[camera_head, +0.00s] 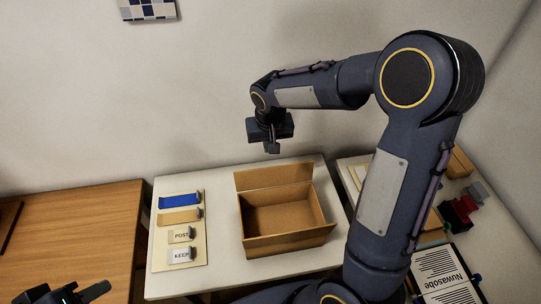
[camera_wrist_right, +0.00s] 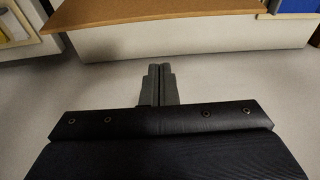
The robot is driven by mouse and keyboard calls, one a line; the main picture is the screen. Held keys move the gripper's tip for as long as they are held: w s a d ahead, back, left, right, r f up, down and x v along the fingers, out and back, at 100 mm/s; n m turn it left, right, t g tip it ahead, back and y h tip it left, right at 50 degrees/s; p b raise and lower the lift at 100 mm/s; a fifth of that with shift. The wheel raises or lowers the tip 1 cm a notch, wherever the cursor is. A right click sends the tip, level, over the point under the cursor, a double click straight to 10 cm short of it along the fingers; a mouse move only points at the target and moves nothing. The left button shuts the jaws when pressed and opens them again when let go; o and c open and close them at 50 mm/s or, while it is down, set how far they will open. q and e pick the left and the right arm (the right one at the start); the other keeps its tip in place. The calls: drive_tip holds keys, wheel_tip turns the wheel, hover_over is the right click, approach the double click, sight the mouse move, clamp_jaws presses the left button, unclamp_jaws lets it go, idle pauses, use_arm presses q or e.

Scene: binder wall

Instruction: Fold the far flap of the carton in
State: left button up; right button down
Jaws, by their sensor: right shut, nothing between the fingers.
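The open brown carton (camera_head: 283,217) stands on the white table in the head view, its inside visible and empty. Its far flap (camera_head: 273,176) stands up from the back edge, leaning away from the opening. The near flap (camera_head: 290,243) shows along the front. My right gripper (camera_head: 272,148) points down above and behind the far flap, apart from it in the head view. In the right wrist view, its fingers (camera_wrist_right: 159,76) are together and empty, below a brown panel (camera_wrist_right: 170,16) that looks like the far flap. My left gripper (camera_head: 88,293) is partly cut off at the bottom left.
A pale board (camera_head: 160,253) with blue, tan, POST and KEEP labels lies left of the carton. A wooden desk (camera_head: 75,225) is further left. A side table at right holds a red item (camera_head: 460,208) and a printed sheet (camera_head: 440,283). The wall stands close behind.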

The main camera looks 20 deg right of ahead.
sight(275, 177)
drive_tip(key=s, duration=0.1)
drive_tip(key=s+f+p, duration=0.1)
drive_tip(key=s+a, duration=0.1)
drive_tip(key=shift+s+f, duration=0.25)
drive_tip(key=shift+f, duration=0.05)
